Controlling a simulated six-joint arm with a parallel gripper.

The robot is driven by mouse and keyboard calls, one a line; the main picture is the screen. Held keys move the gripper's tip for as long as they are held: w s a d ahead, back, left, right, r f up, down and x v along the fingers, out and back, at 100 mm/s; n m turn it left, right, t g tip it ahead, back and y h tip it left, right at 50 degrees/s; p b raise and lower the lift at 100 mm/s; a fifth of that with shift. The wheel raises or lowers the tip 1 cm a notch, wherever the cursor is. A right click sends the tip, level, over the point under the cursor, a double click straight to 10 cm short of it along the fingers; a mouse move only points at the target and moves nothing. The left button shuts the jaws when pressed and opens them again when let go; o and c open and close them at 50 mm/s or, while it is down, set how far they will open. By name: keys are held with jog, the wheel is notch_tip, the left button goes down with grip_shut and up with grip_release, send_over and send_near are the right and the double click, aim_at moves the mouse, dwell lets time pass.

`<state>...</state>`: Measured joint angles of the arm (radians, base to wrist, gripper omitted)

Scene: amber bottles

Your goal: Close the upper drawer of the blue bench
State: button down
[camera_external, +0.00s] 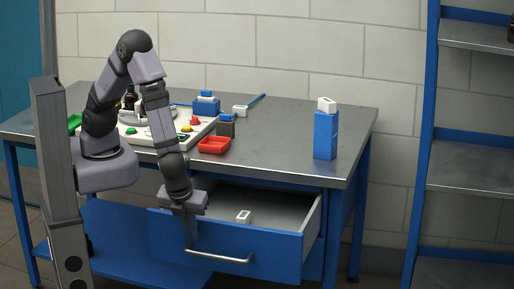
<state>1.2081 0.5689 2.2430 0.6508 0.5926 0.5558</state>
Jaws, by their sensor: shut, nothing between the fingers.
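The blue bench has a grey metal top (284,150). Its upper drawer (265,250) is pulled out well past the bench front, with a blue front and a silver bar handle (219,257). A small white block-like item (243,216) lies inside the drawer. My gripper (191,236) points down at the drawer front, left of its middle and just above the left end of the handle. It is shut and empty. I cannot tell whether it touches the front. The arm hides part of the drawer's left side.
On the bench top stand a tall blue container with a white cap (326,134), a red tray (214,145), a white board with coloured items (170,134) and blue boxes (206,104). A blue shelf rack (425,140) stands at the right. The bench top's right front is mostly clear.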

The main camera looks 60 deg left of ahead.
jog(key=w+a, duration=2)
jog(key=shift+w+a+p, duration=0.2)
jog(key=shift+p, duration=0.15)
jog(key=shift+w+r, duration=0.1)
jog(key=shift+r, duration=0.05)
jog(key=s+d+r+p, duration=0.2)
jog(key=s+d+r, duration=0.4)
jog(key=r, duration=0.3)
jog(key=shift+p, duration=0.4)
